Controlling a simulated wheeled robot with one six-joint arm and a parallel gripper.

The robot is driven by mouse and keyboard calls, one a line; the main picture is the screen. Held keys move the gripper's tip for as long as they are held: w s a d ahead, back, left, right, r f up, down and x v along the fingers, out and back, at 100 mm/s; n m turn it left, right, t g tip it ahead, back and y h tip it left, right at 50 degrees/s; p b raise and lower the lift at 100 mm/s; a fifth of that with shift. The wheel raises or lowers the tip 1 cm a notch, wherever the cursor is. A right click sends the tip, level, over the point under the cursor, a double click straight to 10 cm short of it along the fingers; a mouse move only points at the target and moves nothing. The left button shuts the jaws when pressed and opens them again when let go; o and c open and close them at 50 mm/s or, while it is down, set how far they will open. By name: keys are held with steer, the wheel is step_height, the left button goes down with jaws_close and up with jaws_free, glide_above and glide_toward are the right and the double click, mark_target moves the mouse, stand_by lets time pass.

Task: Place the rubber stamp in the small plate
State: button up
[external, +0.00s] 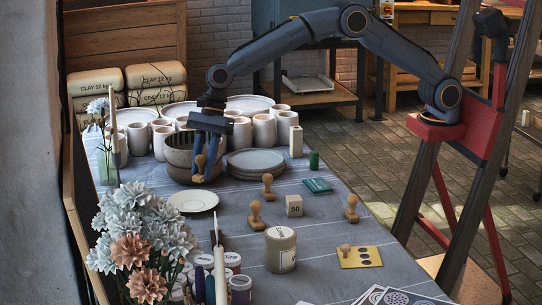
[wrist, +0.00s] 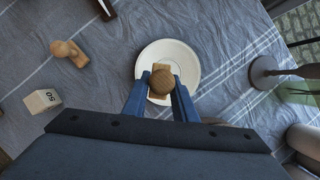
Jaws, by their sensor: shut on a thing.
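My gripper (external: 206,152) is shut on a wooden rubber stamp (external: 200,165), with a blue finger on each side of it. In the wrist view, the stamp's round wooden knob (wrist: 158,81) shows between the fingertips (wrist: 161,88). The small plate (external: 192,202) is cream, round and empty, and lies flat on the cloth. The stamp is held upright above the table, higher than the plate in the external view. In the wrist view, the stamp overlaps the lower part of the plate (wrist: 188,61). The stamp's underside is hidden there.
More wooden stamps stand right of the plate (external: 256,216), (external: 267,188), (external: 352,210), near a cube marked 50 (external: 294,205). A dark bowl (external: 178,158) and stacked plates (external: 256,163) stand behind. Flowers (external: 140,235) and paint jars (external: 240,288) are in front.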

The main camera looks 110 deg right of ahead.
steer(key=shift+f+p, duration=0.3)
steer(key=shift+f, duration=3)
steer(key=shift+f, duration=0.1)
steer(key=o, duration=1)
steer(key=shift+o, duration=0.2)
steer(key=v, duration=1.1)
steer(key=s+d+f+n+g+h, duration=0.1)
steer(key=s+d+n, duration=0.2)
steer(key=s+n, duration=0.5)
steer(key=s+d+f+n+g+h, duration=0.1)
steer(key=s+d+n, duration=0.2)
steer(key=s+n, duration=0.6)
steer(key=s+d+f+n+g+h, duration=0.1)
steer(key=s+d+n, duration=0.3)
steer(key=s, duration=2.6)
steer(key=f+n, duration=0.1)
steer(key=n, duration=0.3)
steer(key=shift+s+b, duration=0.3)
steer(key=shift+s, duration=0.1)
